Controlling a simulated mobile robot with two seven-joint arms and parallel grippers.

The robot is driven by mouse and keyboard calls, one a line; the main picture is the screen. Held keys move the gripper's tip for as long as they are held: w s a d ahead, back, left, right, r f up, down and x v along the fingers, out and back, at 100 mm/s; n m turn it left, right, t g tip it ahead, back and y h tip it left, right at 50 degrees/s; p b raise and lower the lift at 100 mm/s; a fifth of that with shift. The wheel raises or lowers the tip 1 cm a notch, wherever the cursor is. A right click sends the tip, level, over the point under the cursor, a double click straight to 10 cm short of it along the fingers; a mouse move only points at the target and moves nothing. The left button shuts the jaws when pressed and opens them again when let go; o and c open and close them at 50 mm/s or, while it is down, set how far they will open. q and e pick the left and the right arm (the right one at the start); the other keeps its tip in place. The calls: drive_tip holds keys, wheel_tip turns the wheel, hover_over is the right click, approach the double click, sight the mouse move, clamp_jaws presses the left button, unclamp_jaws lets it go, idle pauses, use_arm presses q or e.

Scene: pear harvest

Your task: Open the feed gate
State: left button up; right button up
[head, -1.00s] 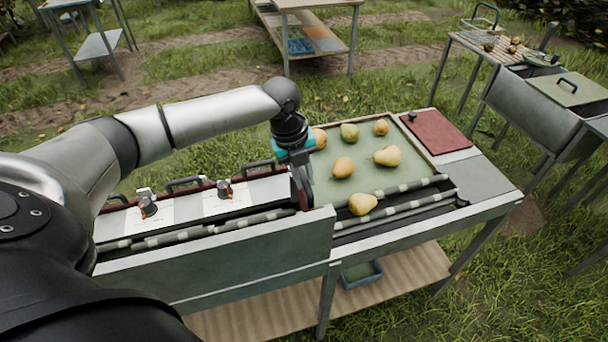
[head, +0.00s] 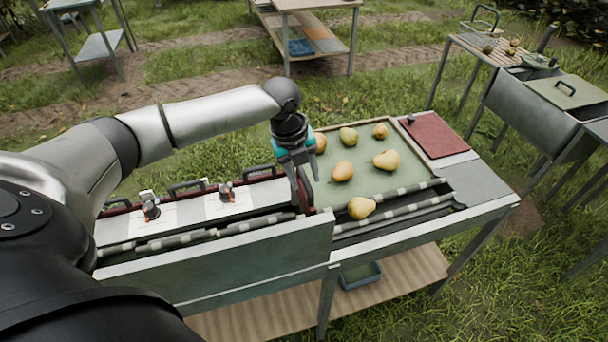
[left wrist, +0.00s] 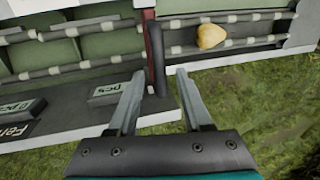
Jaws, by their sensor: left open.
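The feed gate is a dark red upright plate (head: 318,230) with a black handle, standing across the roller lane between the lidded section and the pear tray. In the left wrist view the red gate (left wrist: 151,25) stands upright, with its black handle (left wrist: 156,66) just ahead of my fingers. My left gripper (head: 300,172) is over the gate in the head view. In the left wrist view its fingers (left wrist: 158,88) are spread apart, with nothing held between them. A yellow pear (head: 361,207) lies on the rollers right of the gate; the left wrist view shows it too (left wrist: 210,36). My right gripper is not in view.
Several pears lie on the green tray (head: 325,195). A dark red board (head: 436,134) is at the tray's far right. A metal front panel (head: 220,255) borders the lane.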

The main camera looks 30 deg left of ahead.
use_arm(q)
wheel_tip(320, 180, up, 15)
drive_tip(key=s+a, duration=0.2)
drive_tip(key=shift+s, duration=0.15)
drive_tip(key=shift+d+f, duration=0.1)
idle(0.5)
